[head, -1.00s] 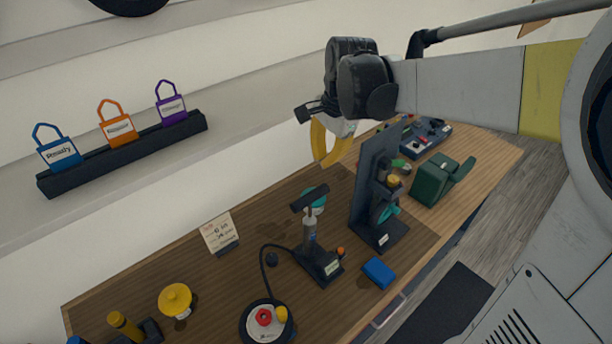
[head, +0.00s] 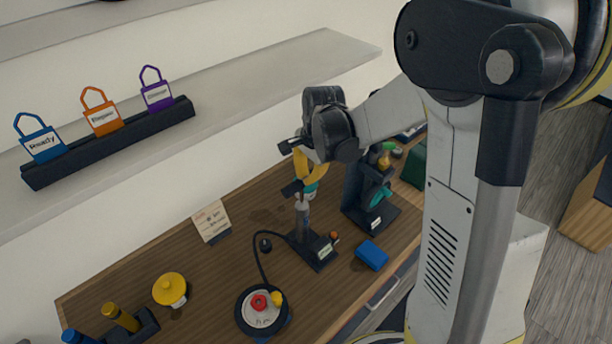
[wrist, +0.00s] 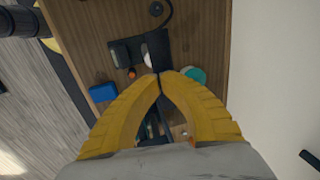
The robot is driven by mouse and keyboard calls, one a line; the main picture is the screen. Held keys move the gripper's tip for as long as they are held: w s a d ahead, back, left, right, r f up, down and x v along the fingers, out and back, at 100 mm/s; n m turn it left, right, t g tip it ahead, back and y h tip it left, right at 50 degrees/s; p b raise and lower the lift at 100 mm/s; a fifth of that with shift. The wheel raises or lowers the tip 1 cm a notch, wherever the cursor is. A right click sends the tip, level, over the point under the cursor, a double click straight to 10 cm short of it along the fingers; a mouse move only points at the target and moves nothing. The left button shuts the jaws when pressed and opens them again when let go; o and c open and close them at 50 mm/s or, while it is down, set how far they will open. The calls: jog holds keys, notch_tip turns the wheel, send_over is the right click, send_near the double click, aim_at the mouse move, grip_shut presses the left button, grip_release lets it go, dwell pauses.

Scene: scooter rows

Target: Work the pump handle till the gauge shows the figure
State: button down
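The pump (head: 304,222) stands upright on a black base on the bench, with a grey barrel and a black crossbar handle (head: 292,188) on top. A black hose runs from it to the round gauge (head: 262,322), which has a white face; its reading is too small to make out. My gripper (head: 301,176) has yellow fingers and is just above the handle. In the wrist view, the fingertips (wrist: 160,75) meet at the near end of the handle (wrist: 157,48). I cannot tell whether they touch it. A paper card (head: 210,219) stands behind; its writing is unreadable.
A blue block (head: 371,255) lies right of the pump. A yellow-lidded pot (head: 171,289) stands at left. Bare wood lies between card and pot.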

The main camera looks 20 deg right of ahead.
dwell(0.3)
notch_tip(320, 180, down, 8)
jog(key=b, duration=0.7)
jog(key=shift+f, duration=0.2)
jog(key=shift+r, duration=0.2)
jog(key=shift+r, duration=0.25)
notch_tip(320, 180, up, 13)
jog(key=s+d+p, duration=0.1)
jog(key=s+p, duration=0.1)
jog(key=p, duration=0.1)
jog(key=shift+s, duration=0.25)
jog(key=shift+r, duration=0.15)
dwell(0.6)
